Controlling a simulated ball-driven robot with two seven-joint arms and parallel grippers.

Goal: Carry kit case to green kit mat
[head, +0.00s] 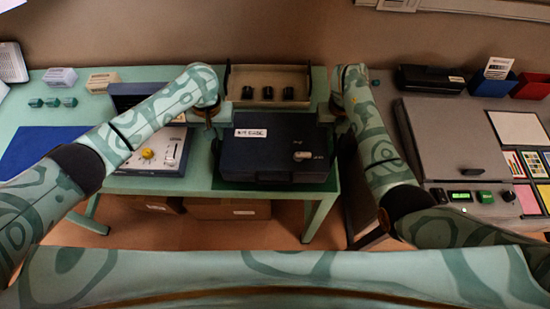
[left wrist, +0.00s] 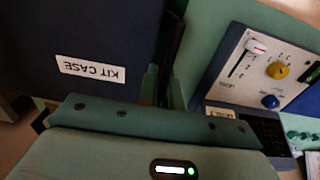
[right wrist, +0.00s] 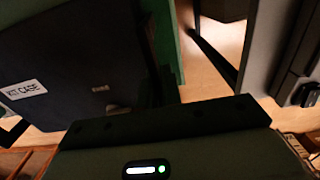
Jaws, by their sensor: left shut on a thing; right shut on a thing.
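The kit case (head: 275,160) is a dark navy box with a white "KIT CASE" label, at the front right of the green table. My left gripper (head: 215,143) is shut on its left side and my right gripper (head: 336,128) on its right side; the fingertips are mostly hidden. The case also fills the upper left of the left wrist view (left wrist: 85,30) and the left of the right wrist view (right wrist: 90,65). It looks about level; I cannot tell whether it touches the table.
A panel with a yellow knob (head: 147,153) stands just left of the case. A tan tray (head: 268,78) with black knobs is behind it. A grey lidded machine (head: 450,135) stands on the right-hand table. Cardboard boxes (head: 228,209) lie below the table.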

